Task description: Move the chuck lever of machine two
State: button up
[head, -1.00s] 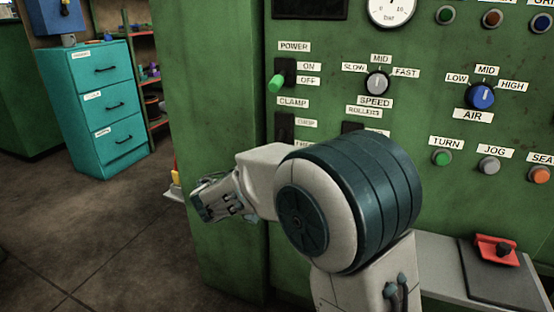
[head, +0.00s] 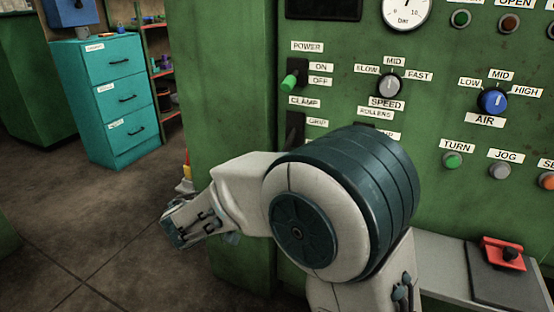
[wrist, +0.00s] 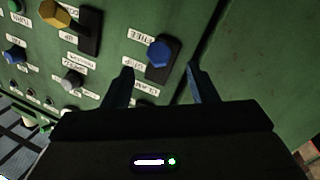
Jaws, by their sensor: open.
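A blue-knobbed lever (wrist: 160,52) sits on a dark slot plate of the green panel in the wrist view, beside labels that seem to read FREE, GRIP and CLAMP, upside down. No label reading CHUCK is legible. My gripper (wrist: 160,70) is open, with one finger on each side of this lever in the picture. I cannot tell how far it is from the knob. In the head view the CLAMP slot plate (head: 294,128) shows only its upper part, and my arm hides its knob. My fingertips do not show clearly there.
A green-handled POWER lever (head: 289,81) is above the CLAMP plate. A yellow-knobbed lever (wrist: 55,14), a grey SPEED knob (head: 388,84) and a blue AIR knob (head: 492,101) are nearby. A red block (head: 502,254) lies on the right ledge. Floor is open at left.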

jog(key=shift+p+v, duration=0.3)
jog(key=shift+v, duration=1.9)
jog(key=s+d+r+g+y+p, duration=0.1)
jog(key=s+d+r+g+p, duration=0.35)
jog(key=d+p, duration=0.2)
jog(key=s+d+r+n+g+y+p, duration=0.1)
jog(key=s+d+r+g+p, duration=0.2)
jog(key=d+r+p, duration=0.3)
jog(key=s+d+r+g+y+p, duration=0.1)
jog(key=s+d+r+g+p, duration=0.2)
jog(key=d+p, duration=0.4)
jog(key=s+r+n+y+p, duration=0.1)
jog(key=s+r+y+p, duration=0.3)
jog(key=r+p, duration=0.4)
jog(key=s+r+n+y+p, duration=0.1)
jog(key=s+r+y+p, duration=0.3)
jog(key=r+p, duration=0.4)
jog(key=s+p, duration=0.1)
jog(key=p, duration=0.2)
jog(key=shift+a+r+y+p, duration=0.15)
jog(key=shift+r+y+p, duration=0.15)
jog(key=shift+r+p, duration=0.05)
